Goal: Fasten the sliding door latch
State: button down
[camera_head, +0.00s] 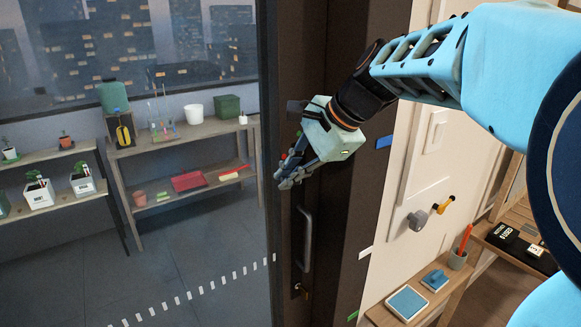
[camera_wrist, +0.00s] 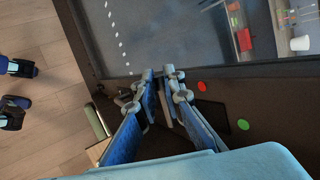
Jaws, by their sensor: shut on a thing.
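The sliding door (camera_head: 305,205) has a dark frame around a large glass pane, with a long vertical handle (camera_head: 305,240) below my gripper (camera_head: 287,178). My gripper is at the dark door frame, above the handle, with its fingers close together. In the wrist view, my gripper (camera_wrist: 162,73) has both blue fingers closed in on a small dark part, which I take to be the latch; the fingers mostly hide it. A red dot (camera_wrist: 201,86) and a green dot (camera_wrist: 243,124) mark the dark surface to the right of the fingers.
Beyond the glass are shelves (camera_head: 185,130) with pots, a red tray (camera_head: 188,181) and bottles. On the right, a pale panel carries a grey knob (camera_head: 418,220). A low wooden bench (camera_head: 440,295) below it holds a blue pad (camera_head: 407,303) and a cup (camera_head: 458,259).

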jog(key=shift+f+n+t+h, duration=0.3)
jog(key=shift+f+h, duration=0.05)
jog(key=shift+h, duration=0.25)
jog(key=c, duration=2.3)
grip_release()
jog(key=shift+r, duration=0.1)
notch_tip(320, 180, up, 10)
jog(key=shift+f, duration=0.1)
